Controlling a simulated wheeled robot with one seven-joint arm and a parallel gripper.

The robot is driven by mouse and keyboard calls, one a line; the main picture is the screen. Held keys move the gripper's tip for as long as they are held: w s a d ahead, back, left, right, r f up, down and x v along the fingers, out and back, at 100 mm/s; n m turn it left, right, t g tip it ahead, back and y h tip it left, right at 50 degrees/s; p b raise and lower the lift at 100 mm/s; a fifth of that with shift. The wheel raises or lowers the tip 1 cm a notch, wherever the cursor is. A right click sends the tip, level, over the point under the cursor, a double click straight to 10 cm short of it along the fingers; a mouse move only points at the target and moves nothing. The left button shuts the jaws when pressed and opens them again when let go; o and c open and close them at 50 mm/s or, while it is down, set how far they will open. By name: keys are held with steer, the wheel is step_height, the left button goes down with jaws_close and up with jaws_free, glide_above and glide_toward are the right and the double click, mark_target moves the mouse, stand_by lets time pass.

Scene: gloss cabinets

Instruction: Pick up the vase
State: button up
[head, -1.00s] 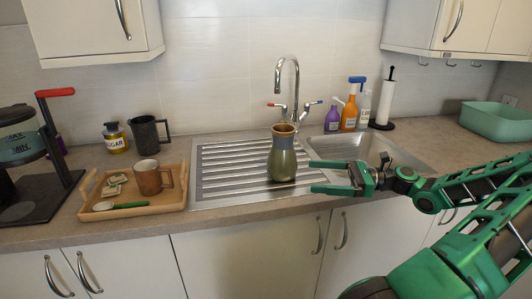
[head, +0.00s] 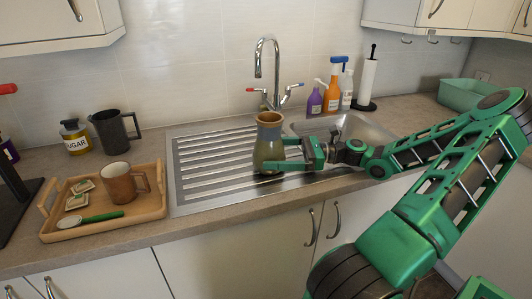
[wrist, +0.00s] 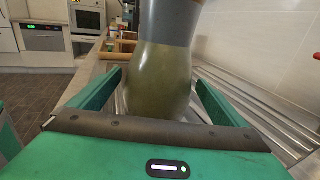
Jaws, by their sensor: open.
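The vase (head: 269,135) stands upright on the ribbed drainboard of the sink, olive green below with a grey-blue band and brown rim. In the wrist view the vase (wrist: 158,75) fills the upper middle, its top cut off by the frame. My gripper (head: 281,156) is open, with one finger on each side of the vase body. In the wrist view the green fingers of my gripper (wrist: 158,95) flank the lower body, with visible space beside it. Whether either finger touches it I cannot tell.
The tap (head: 267,70) rises just behind the vase. A wooden tray (head: 150,208) with a brown mug (head: 118,184) lies to the left. Spray bottles (head: 332,85) and a paper towel roll (head: 367,80) stand behind the sink basin at right. The left drainboard (head: 205,165) is clear.

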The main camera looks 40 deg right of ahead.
mark_target(256, 152)
steer(key=shift+x, duration=2.75)
steer(key=shift+s, duration=0.1)
steer(key=shift+c, duration=0.5)
steer(key=c, duration=1.5)
steer(key=shift+c, duration=0.7)
steer(key=shift+r, duration=0.15)
